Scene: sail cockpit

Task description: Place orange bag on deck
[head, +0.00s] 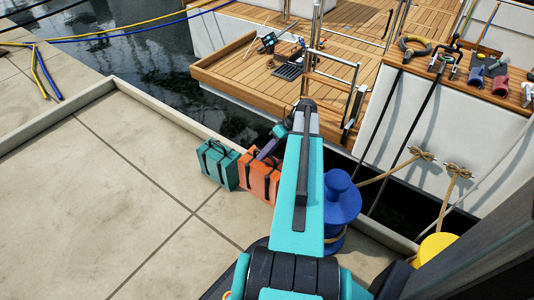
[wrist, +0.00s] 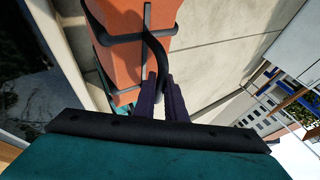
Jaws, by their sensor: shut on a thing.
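The orange bag (head: 258,179) with dark straps stands on the concrete quay next to a teal bag (head: 218,165). My gripper (head: 268,149) is at its top, partly hidden by my own arm in the head view. In the wrist view the orange bag (wrist: 140,55) fills the upper middle, and my gripper's purple fingers (wrist: 162,98) are closed around its dark handle. The wooden boat deck (head: 262,70) lies across the water gap, beyond my arm. I cannot tell whether the bag's base touches the quay.
A blue bollard (head: 341,200) stands right of my arm, with a yellow one (head: 436,246) farther right. A raised kerb (head: 160,108) edges the quay. A metal ladder (head: 333,75) and several tools (head: 289,70) occupy part of the deck; its left part is clear. Ropes (head: 400,165) cross the gap.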

